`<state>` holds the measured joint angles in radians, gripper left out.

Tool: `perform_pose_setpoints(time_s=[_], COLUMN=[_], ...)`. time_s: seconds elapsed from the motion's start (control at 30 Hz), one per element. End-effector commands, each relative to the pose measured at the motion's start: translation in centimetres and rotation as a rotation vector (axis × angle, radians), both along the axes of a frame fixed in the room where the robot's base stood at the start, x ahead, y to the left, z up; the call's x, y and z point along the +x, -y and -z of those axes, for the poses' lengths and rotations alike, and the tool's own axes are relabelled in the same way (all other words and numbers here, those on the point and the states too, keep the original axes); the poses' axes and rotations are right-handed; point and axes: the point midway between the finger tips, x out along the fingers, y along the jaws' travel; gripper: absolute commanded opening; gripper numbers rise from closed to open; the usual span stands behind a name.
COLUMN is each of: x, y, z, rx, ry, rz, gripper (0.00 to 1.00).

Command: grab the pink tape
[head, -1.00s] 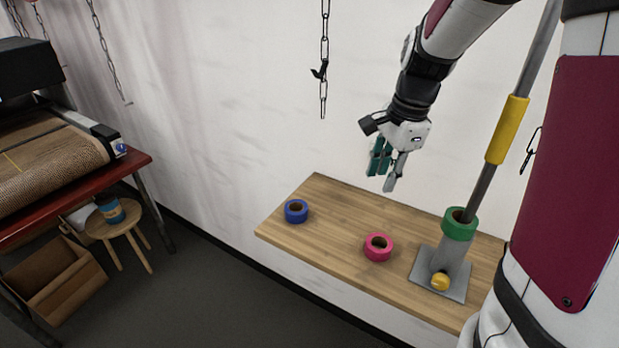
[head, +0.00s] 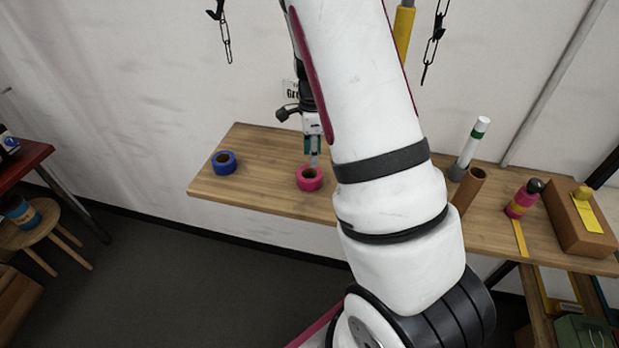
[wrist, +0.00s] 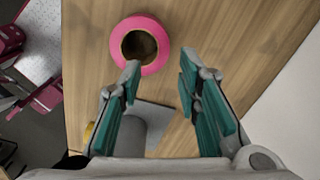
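The pink tape (head: 310,184) lies flat on the wooden shelf (head: 262,193), and its dark centre hole shows. It also shows in the wrist view (wrist: 116,50), at the upper left. My gripper (head: 313,158) points down just above the pink tape in the head view. In the wrist view my gripper (wrist: 158,84) has its two teal-padded fingers apart with nothing between them. The left fingertip overlaps the tape's near rim and hole edge in the picture; I cannot tell whether it touches. The right fingertip is over bare wood to the right of the tape.
A blue tape (head: 225,168) lies left of the pink one. To the right stand a brown tube (head: 468,188), a white tube (head: 470,150), a pink bottle (head: 522,203) and a cardboard box (head: 573,222). My arm hides the shelf's middle. Chains hang above.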

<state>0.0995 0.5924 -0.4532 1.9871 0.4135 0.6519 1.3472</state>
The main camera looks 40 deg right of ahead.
Motion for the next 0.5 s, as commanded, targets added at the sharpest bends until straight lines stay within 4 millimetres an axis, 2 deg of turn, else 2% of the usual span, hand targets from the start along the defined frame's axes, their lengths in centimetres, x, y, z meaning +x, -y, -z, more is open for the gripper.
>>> perform_pose_setpoints(time_s=[0.17, 0.5], x=[0.0, 0.2], y=[0.0, 0.1], z=[1.0, 5.2], rx=[0.001, 0.002], ry=[-0.002, -0.002], rz=[0.000, -0.001], gripper=[0.31, 0.31])
